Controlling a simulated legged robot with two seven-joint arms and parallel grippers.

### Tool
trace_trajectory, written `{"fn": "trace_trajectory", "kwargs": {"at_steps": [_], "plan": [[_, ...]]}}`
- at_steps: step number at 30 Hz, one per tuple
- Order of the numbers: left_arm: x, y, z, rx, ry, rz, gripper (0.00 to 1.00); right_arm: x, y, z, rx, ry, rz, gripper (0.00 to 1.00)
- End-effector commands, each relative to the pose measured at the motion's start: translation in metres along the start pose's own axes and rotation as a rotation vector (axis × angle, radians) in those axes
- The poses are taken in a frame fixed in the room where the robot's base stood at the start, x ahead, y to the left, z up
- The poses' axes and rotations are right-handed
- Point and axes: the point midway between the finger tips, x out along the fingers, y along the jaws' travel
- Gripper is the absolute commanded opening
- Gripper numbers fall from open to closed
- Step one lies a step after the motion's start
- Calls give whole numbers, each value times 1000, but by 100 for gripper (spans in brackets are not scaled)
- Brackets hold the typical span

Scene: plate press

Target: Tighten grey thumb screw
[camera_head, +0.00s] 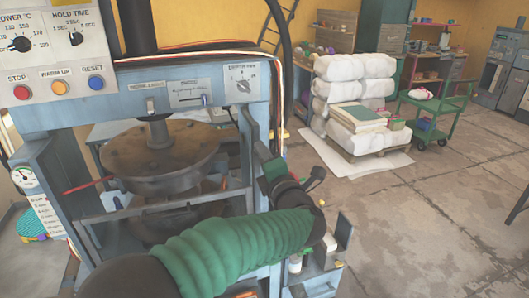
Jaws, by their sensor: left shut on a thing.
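My left arm, in a green ribbed sleeve, comes in from the lower left and bends up at its dark wrist beside the press's right post. My left gripper (248,118) is at the upper part of that post, just below the front panel. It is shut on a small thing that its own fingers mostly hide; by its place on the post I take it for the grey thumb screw. The blue-grey press (190,90) holds a round dark plate (160,155) under its central ram. My right gripper is not in view.
A control box (58,60) with red, orange and blue buttons is at the upper left. White sacks on a pallet (355,90) and a green cart (435,105) stand behind.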

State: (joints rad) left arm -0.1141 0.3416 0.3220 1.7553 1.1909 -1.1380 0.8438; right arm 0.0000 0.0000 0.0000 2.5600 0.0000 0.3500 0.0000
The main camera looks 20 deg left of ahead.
Motion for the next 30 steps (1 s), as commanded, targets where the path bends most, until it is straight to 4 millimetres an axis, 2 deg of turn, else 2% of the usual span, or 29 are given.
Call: {"fn": "trace_trajectory", "kwargs": {"at_steps": [30], "plan": [[2,5,-1,963,4,4,0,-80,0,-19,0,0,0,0]]}}
